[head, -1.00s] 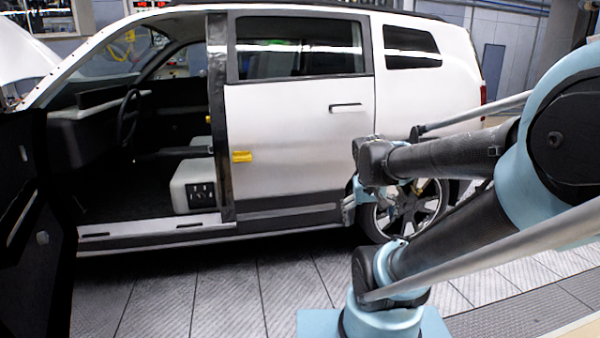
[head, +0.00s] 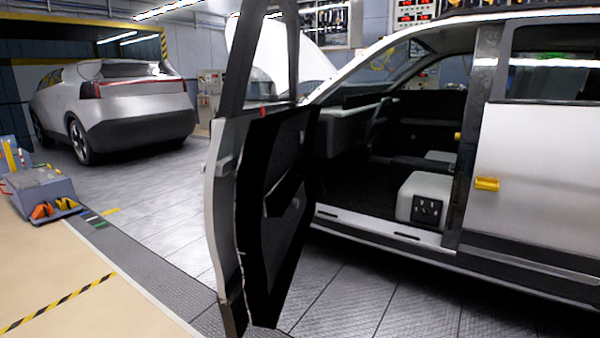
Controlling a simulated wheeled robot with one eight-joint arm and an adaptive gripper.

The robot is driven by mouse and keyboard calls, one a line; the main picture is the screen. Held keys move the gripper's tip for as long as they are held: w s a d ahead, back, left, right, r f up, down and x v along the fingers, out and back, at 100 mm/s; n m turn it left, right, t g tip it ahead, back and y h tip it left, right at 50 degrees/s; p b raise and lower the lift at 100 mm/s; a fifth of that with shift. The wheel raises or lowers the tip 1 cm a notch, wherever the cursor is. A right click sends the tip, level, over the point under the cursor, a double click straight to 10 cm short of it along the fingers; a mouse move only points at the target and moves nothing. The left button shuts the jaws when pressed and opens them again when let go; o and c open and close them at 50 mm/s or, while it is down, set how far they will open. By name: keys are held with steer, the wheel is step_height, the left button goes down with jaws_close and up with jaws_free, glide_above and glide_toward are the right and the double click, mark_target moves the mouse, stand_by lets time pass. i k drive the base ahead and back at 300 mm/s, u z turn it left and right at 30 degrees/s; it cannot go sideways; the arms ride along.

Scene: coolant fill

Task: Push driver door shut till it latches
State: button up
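The driver door (head: 280,190) stands wide open in the head view, seen nearly edge-on. Its black inner side faces the cabin and its pale outer edge with a handle faces left. The white car (head: 535,180) is at the right, and its driver door opening (head: 390,165) is uncovered, showing the seat base and dark interior. My gripper is not in view, and nothing of my arm shows now.
A second silver car (head: 120,105) stands at the back left. A grey cart with orange items (head: 45,190) is at the left edge. A yellow-black floor stripe (head: 60,303) lies at lower left. The grey tiled floor left of the door is clear.

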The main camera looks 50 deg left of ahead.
mark_target(256, 238)
steer(key=u, duration=3)
steer(key=k, duration=0.35)
steer(key=u, duration=0.45)
steer(key=i, duration=0.5)
steer(key=z, duration=0.05)
